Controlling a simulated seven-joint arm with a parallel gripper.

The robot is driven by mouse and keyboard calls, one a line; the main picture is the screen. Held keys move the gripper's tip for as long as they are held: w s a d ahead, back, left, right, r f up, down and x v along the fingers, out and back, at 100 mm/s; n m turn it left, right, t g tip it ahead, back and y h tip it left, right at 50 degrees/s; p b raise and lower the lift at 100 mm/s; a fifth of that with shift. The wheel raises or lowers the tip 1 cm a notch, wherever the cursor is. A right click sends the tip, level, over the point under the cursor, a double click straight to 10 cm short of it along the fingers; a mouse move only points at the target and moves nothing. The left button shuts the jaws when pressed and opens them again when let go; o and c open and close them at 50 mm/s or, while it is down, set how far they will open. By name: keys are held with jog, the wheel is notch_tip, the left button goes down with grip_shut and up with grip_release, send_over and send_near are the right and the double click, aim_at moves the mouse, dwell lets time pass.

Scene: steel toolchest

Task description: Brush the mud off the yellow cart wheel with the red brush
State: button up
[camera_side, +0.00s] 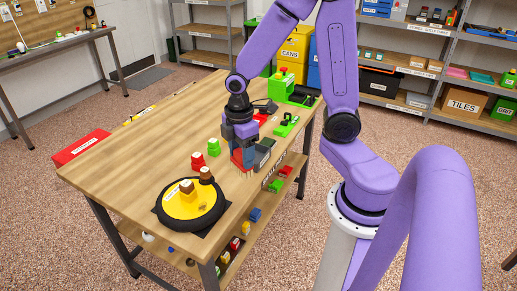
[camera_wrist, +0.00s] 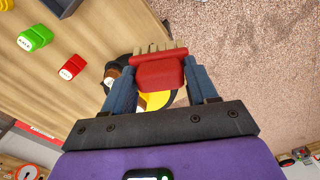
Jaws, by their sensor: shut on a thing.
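The yellow cart wheel (camera_side: 183,208) lies flat near the front of the workbench, with a black tyre. Two brown lumps (camera_side: 187,193) with pale tops are on it, one toward the middle and one by the rim; I take them for the mud. My gripper (camera_side: 243,158) is shut on the red brush (camera_wrist: 158,73), above the bench to the right of the wheel. The pale bristles (camera_wrist: 160,49) point away from my palm. In the wrist view the brush and fingers hide much of the wheel (camera_wrist: 153,101).
A red piece (camera_side: 198,162) and a green piece (camera_side: 213,148) stand between the wheel and the bench's back. A grey block (camera_side: 264,153) sits right of my gripper. Green and black items (camera_side: 284,88) crowd the far end. Bare wood (camera_side: 120,165) lies left of the wheel.

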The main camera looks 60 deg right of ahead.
jog(key=w+a+m, duration=0.7)
jog(key=a+m, duration=0.5)
jog(key=a, duration=0.1)
jog(key=shift+w+a+f, duration=0.1)
jog(key=shift+a+f, duration=0.05)
jog(key=shift+f, duration=4.15)
jog(key=shift+w+d+r, duration=0.1)
jog(key=shift+d, duration=0.25)
jog(key=shift+d+f, duration=0.15)
jog(key=shift+d, duration=1.1)
jog(key=shift+d+f, duration=0.1)
jog(key=shift+d, duration=1.15)
jog(key=shift+d+r, duration=0.15)
jog(key=shift+d, duration=0.25)
jog(key=shift+a, duration=3.25)
jog(key=shift+a+r, duration=0.15)
notch_tip(320, 180, up, 8)
jog(key=shift+f, duration=0.2)
